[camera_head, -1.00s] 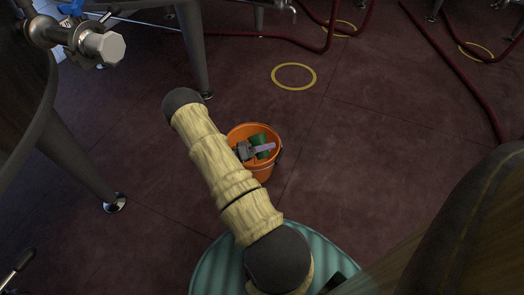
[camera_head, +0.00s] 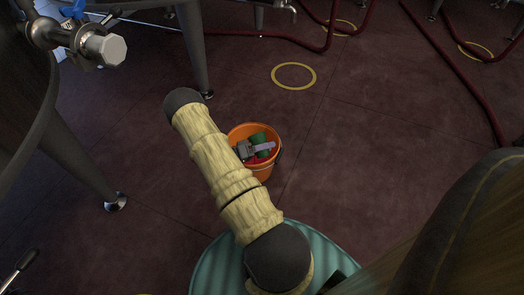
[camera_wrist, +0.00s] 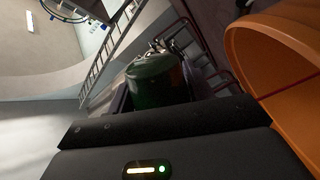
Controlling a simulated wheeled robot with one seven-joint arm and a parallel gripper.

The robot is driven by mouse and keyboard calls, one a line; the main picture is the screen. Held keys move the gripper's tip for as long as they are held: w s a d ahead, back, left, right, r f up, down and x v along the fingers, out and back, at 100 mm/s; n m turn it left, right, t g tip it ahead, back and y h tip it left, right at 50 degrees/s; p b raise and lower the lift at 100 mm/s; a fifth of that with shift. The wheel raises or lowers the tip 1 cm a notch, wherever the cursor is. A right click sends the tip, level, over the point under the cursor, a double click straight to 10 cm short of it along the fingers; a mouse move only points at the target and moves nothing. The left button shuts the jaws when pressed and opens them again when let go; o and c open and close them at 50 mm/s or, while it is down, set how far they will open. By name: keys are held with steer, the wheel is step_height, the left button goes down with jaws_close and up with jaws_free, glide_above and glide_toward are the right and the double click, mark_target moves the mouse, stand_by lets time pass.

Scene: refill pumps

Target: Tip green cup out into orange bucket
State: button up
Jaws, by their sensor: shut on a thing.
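The orange bucket (camera_head: 277,152) stands on the floor just beyond my arm in the head view. The green cup (camera_head: 258,137) shows inside the outline of its rim. My gripper (camera_head: 260,148) is shut on the cup, over the bucket's mouth. Something red (camera_head: 261,158) shows in the bucket below the gripper; I cannot tell what it is. In the wrist view the green cup (camera_wrist: 157,82) is just past the dark gripper body, with the bucket's wall (camera_wrist: 290,45) close on the right. The fingertips are hidden there, and the cup's exact tilt is unclear.
A metal tank leg (camera_head: 80,160) and a valve pipe (camera_head: 85,42) stand on the left. A dark rounded body fills the lower right. Red hoses (camera_head: 455,70) lie at the back right. The floor around a yellow ring (camera_head: 293,76) is clear.

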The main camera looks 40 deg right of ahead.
stand_by(0.4)
steer(key=shift+w+f, duration=0.1)
steer(key=shift+f, duration=0.4)
steer(key=shift+r+n+p, duration=0.3)
steer(key=shift+n, duration=0.3)
stand_by(1.2)
steer(key=shift+d+r, duration=0.1)
stand_by(0.6)
steer(key=shift+w+f+n, duration=0.2)
steer(key=shift+f+n, duration=0.2)
steer(key=shift+f, duration=0.15)
